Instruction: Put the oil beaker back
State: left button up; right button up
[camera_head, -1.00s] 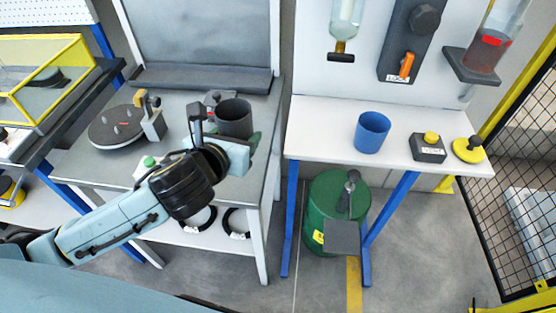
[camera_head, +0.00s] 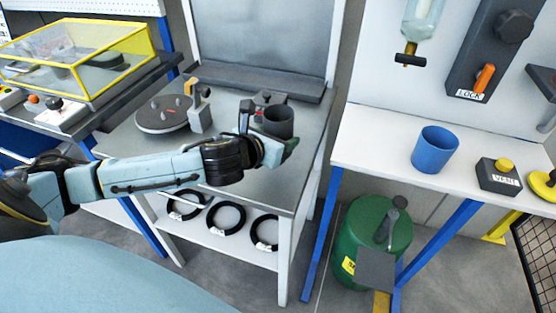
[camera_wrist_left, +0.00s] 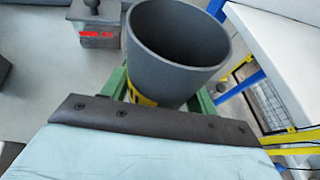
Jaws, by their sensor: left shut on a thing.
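A dark grey beaker (camera_head: 279,121) is upright in my left gripper (camera_head: 281,142), over the right part of the grey workbench (camera_head: 250,183). In the left wrist view the open-topped beaker (camera_wrist_left: 172,50) stands between the green fingers of the gripper (camera_wrist_left: 160,92), with a patch of yellow low on its side. Its inside looks empty from here. I cannot tell whether its base touches the bench. A blue cup (camera_head: 434,150) stands upright on the white table (camera_head: 375,147) to the right, apart from the gripper. My right gripper is not in view.
A round dark turntable (camera_head: 163,114) and a grey block stand at the bench's back left. Black coils (camera_head: 226,217) lie on the shelf below. A green drum (camera_head: 374,235) stands under the white table.

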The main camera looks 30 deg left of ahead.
pick_arm(q)
jog(key=shift+f, duration=0.8)
notch_tip(320, 180, down, 3)
jog(key=shift+f+b, duration=0.1)
jog(key=shift+b, duration=0.6)
jog(key=shift+f, duration=0.2)
jog(key=shift+r, duration=0.1)
jog(key=shift+f, duration=0.2)
jog(key=o, duration=1.1)
jog(key=shift+o, duration=0.2)
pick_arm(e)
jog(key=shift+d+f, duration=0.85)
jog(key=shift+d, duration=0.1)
pick_arm(q)
jog(key=shift+r, duration=0.1)
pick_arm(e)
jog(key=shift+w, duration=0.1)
